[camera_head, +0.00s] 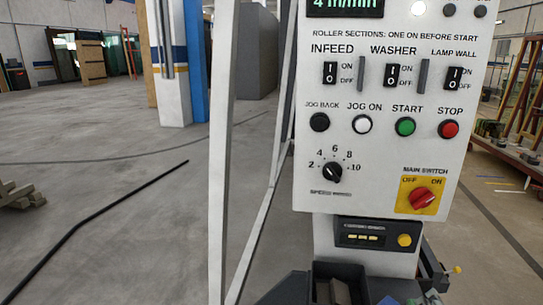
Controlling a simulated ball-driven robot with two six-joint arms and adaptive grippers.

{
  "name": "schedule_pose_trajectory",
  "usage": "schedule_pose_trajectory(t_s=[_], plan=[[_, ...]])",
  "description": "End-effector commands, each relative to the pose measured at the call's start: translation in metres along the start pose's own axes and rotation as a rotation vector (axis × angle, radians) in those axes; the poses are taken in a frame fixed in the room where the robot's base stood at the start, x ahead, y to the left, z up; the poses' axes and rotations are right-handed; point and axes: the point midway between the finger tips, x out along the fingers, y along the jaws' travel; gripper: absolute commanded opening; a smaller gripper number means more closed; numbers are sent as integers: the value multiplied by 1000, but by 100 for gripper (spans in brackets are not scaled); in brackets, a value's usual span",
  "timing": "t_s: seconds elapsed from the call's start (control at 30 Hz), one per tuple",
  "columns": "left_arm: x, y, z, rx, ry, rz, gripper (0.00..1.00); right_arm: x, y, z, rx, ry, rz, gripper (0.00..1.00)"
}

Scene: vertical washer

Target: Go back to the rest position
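The washer's control panel (385,185) fills the right half of the view, upright and close. It has INFEED (331,73), WASHER (392,75) and LAMP WALL (454,78) switches. Below are a black JOG BACK button (319,122), white JOG ON button (362,124), green START button (405,127) and red STOP button (449,129). A black speed dial (332,172) and a red main switch (422,198) on a yellow plate sit lower. The display (346,4) is cut by the top edge and reads about 4 m/min. Neither gripper can be made out.
A pale upright post (221,150) stands left of the panel. A small box with a yellow button (404,240) is under it, above a dark open bin (340,270). A black cable or bar (95,215) crosses the open grey floor. A rack (520,110) stands right.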

Motion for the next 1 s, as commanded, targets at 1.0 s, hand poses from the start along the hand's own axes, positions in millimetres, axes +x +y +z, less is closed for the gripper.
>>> schedule_pose_trajectory(t_s=[1.0], plan=[[147,12,27,1,-20,1,71,-332,405,376,-840,-1329,353,35]])
